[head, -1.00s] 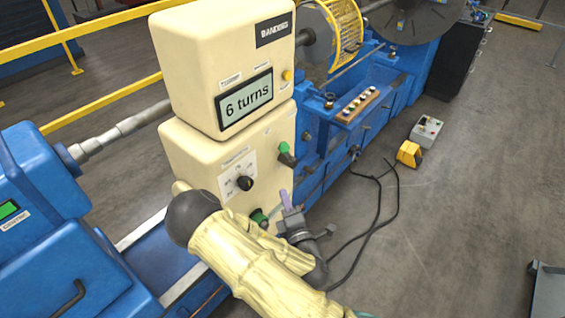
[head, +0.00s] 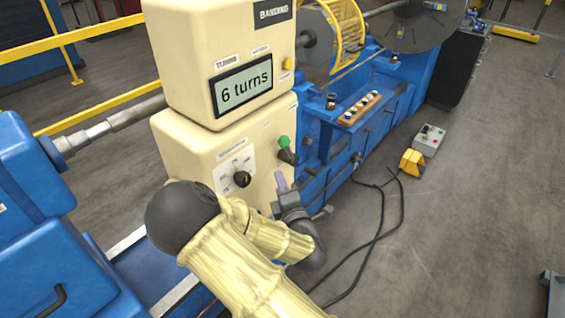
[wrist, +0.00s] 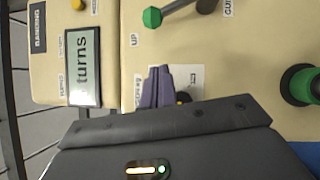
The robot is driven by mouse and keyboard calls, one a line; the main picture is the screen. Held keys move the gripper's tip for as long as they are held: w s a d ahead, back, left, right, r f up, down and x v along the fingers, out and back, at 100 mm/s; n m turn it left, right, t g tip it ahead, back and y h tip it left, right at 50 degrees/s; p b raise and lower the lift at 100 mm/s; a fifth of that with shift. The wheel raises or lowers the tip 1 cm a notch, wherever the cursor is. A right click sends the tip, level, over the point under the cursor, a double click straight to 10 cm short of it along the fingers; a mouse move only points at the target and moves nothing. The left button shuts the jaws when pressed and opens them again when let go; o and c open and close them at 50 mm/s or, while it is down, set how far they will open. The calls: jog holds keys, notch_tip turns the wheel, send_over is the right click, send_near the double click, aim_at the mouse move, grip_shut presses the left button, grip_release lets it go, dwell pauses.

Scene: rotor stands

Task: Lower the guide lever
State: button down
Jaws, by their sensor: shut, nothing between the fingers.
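The guide lever has a green knob (head: 284,142) on a dark arm (head: 288,157) and sits on the front of the cream control cabinet (head: 265,140). The wrist view shows the green knob (wrist: 152,17) beside an "UP" label, with the dark pivot end and a partly cut-off "GUI" label near the top edge. My gripper (head: 281,180) has its purple fingers together, just below the lever and apart from it. In the wrist view, my gripper (wrist: 158,86) is in front of the cabinet face and hides part of the dial plate. Nothing is held.
The display (head: 243,87) reads "6 turns". A black dial (head: 242,179) is left of the lever. A green button (wrist: 302,85) shows in the wrist view. A yellow pedal (head: 412,161) and cables lie on the floor at right, where the floor is mostly open.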

jog(key=w+r+p, duration=0.1)
jog(key=w+p, duration=0.4)
jog(key=w, duration=0.3)
jog(key=shift+w+r, duration=0.2)
jog(key=shift+w, duration=0.05)
